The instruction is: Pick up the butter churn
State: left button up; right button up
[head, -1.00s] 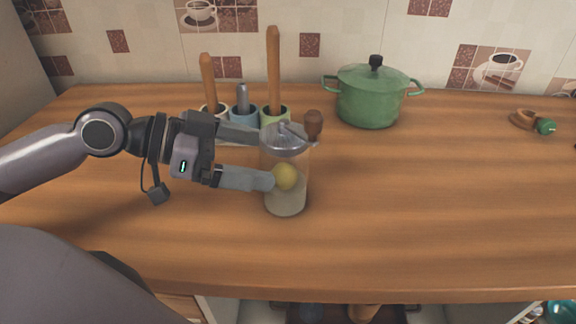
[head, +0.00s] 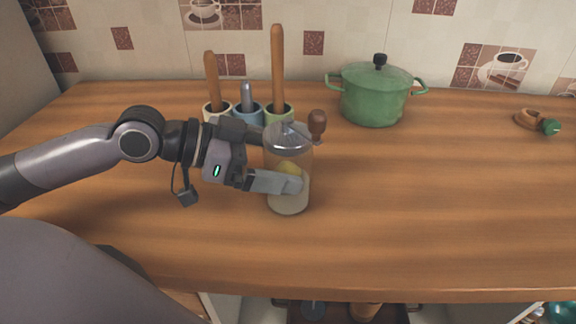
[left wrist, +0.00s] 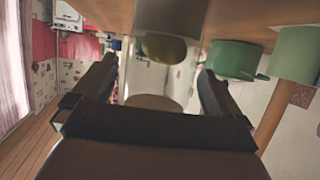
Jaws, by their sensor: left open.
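The butter churn (head: 289,203) is a clear jar with a pale bottom, a grey metal lid and a brown wooden crank knob. It stands upright on the wooden counter, with something yellow inside. My left gripper (head: 282,160) reaches it from the left, open, with one finger in front of the jar and the other behind it, partly hidden. In the left wrist view the picture is upside down, and the jar (left wrist: 150,75) shows between the two spread fingers (left wrist: 158,68). Contact cannot be made out. My right gripper is not in view.
Behind the churn stand white (head: 216,111), blue (head: 248,115) and green (head: 279,112) holders with tools. A green lidded pot (head: 374,100) stands at the back right. A small brown and green item (head: 535,122) lies far right.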

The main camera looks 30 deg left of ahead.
pick_arm(q)
jog(key=shift+x, duration=1.1)
jog(key=c, duration=1.4)
jog(key=shift+r, duration=0.1)
